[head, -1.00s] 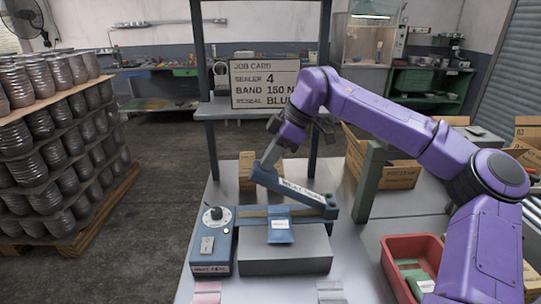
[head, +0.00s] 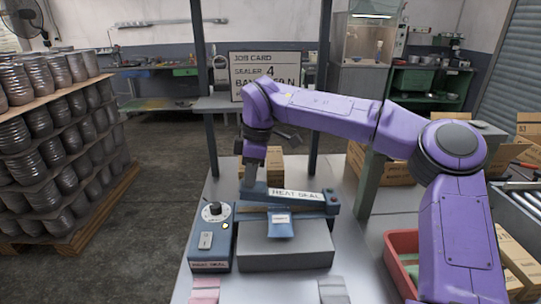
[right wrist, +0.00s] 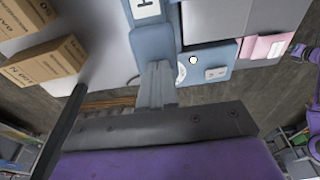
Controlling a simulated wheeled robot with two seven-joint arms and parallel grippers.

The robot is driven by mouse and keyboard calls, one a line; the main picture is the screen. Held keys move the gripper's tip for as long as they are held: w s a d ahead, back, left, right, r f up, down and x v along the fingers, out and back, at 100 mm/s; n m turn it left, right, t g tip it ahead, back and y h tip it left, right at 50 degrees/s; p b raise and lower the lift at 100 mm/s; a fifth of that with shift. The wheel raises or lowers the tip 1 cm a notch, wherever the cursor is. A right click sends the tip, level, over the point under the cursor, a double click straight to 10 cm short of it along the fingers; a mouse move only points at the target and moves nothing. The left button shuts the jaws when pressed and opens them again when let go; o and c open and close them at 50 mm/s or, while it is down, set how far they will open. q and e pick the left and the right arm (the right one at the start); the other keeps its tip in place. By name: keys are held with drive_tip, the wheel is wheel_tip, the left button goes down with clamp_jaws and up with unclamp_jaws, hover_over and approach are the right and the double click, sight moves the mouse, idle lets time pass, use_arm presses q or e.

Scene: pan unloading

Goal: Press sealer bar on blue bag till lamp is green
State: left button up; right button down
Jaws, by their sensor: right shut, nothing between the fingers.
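The sealer bar (head: 300,196), blue with a white HEAT SEAL label, lies lowered across the back of the grey sealer (head: 285,255). The blue bag (head: 281,229) lies on the sealer, its far edge at the bar. My right gripper (head: 250,186) is shut and empty, its tips down at the bar's left end. In the right wrist view its closed fingers (right wrist: 157,80) meet the blue bar (right wrist: 153,42); whether they press cannot be told. The lamp (head: 226,226) on the blue control box (head: 212,252) looks whitish, not green. My left gripper does not show.
A pink bag (head: 205,284) and a grey bag (head: 332,290) lie at the table's front. A red bin (head: 393,262) stands right. A cardboard box (head: 293,166) and the job card (head: 265,75) are behind the sealer. A green post (head: 371,185) stands right of it.

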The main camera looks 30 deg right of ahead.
sight(246, 194)
drive_tip(key=shift+g+h, duration=0.5)
drive_tip(key=shift+h, duration=0.4)
drive_tip(key=f, duration=0.2)
drive_tip(key=a+f+b, duration=0.1)
drive_tip(key=shift+w+a+f, duration=0.1)
drive_tip(key=shift+w+f, duration=0.2)
drive_tip(key=shift+f, duration=0.1)
drive_tip(key=shift+s+a+f, duration=0.1)
drive_tip(key=shift+s+f, duration=0.15)
drive_tip(key=shift+f, duration=0.3)
drive_tip(key=r+p, duration=0.1)
drive_tip(key=r, duration=0.3)
drive_tip(key=r+p, duration=0.1)
drive_tip(key=r, duration=0.1)
drive_tip(key=shift+w+p, duration=0.35)
wheel_tip(246, 194, up, 10)
drive_tip(key=shift+s+f+b, duration=0.15)
drive_tip(key=shift+s+b, duration=0.05)
drive_tip(key=shift+b, duration=0.25)
